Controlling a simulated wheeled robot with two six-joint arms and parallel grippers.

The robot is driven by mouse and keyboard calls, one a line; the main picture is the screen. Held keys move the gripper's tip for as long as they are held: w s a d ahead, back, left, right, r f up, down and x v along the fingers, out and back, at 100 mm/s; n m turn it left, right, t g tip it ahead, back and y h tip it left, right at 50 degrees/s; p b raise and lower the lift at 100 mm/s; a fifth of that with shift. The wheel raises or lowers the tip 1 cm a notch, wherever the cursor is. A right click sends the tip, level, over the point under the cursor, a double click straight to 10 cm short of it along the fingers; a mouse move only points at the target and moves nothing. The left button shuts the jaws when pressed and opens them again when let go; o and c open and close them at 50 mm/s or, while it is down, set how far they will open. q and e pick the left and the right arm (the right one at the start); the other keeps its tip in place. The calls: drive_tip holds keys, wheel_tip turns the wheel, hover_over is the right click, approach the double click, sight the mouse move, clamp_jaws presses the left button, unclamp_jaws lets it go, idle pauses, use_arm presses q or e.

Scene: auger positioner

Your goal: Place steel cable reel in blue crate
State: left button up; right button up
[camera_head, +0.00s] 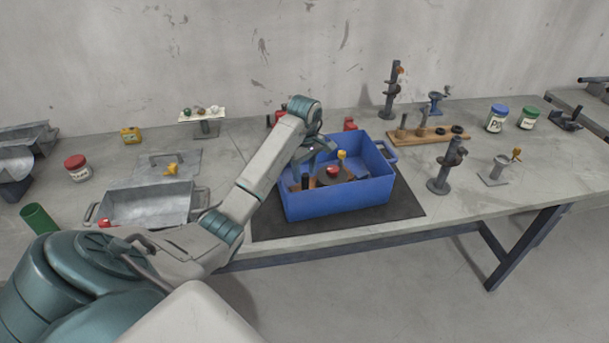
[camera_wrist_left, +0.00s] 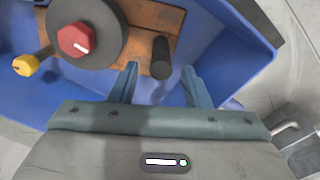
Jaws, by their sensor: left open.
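A blue crate (camera_head: 340,197) stands on a dark mat on the bench. Inside it is what looks like the cable reel, a dark round disc (camera_wrist_left: 88,35) with a red hexagonal hub (camera_wrist_left: 77,40), on a brown wooden base (camera_wrist_left: 150,18). A yellow knob (camera_wrist_left: 26,66) is on an arm beside the disc. A black post (camera_wrist_left: 161,57) stands on the base. In the head view the red hub (camera_head: 332,171) shows inside the crate walls. My left gripper (camera_wrist_left: 160,72) is open over the crate, its fingers on either side of the post's near end, not closed on it.
The dark mat (camera_head: 405,205) lies under the crate. A grey metal box (camera_head: 150,205) with handles stands to the left. A wooden rack (camera_head: 430,135) and a dark stand (camera_head: 446,170) are to the right. Bare bench lies at the front right.

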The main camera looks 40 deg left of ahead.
use_arm(q)
wheel_tip(320, 180, up, 8)
drive_tip(key=p, duration=0.6)
drive_tip(key=shift+f, duration=0.2)
